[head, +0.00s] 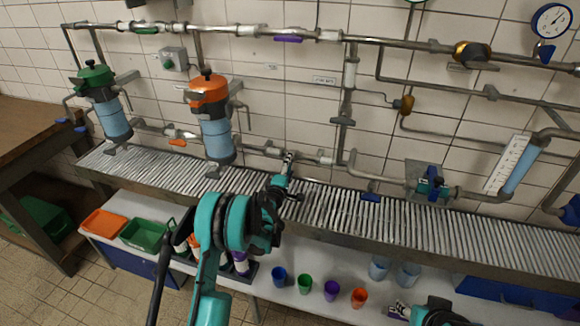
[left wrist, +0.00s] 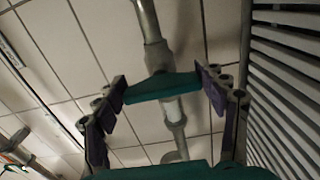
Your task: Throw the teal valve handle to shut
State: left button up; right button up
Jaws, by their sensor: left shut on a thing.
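The teal valve handle (left wrist: 163,88) is a flat bar across a grey pipe in the left wrist view. My left gripper (left wrist: 166,97) has its purple-padded fingers on either side of it, shut on the bar's ends. In the head view my left gripper (head: 283,184) reaches the pipe line at the back edge of the slatted bench, right of the orange-topped filter. The handle is small and largely hidden by the gripper there.
The slatted bench (head: 400,218) runs along the tiled wall. Orange-topped (head: 212,120) and green-topped (head: 103,100) filters stand left. Cups (head: 331,290) and bins (head: 144,235) stand on the lower shelf.

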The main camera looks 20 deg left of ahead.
pick_arm(q)
jog(key=o, duration=1.2)
jog(key=shift+c, duration=0.2)
jog(key=s, duration=1.2)
jog(key=shift+a, duration=0.2)
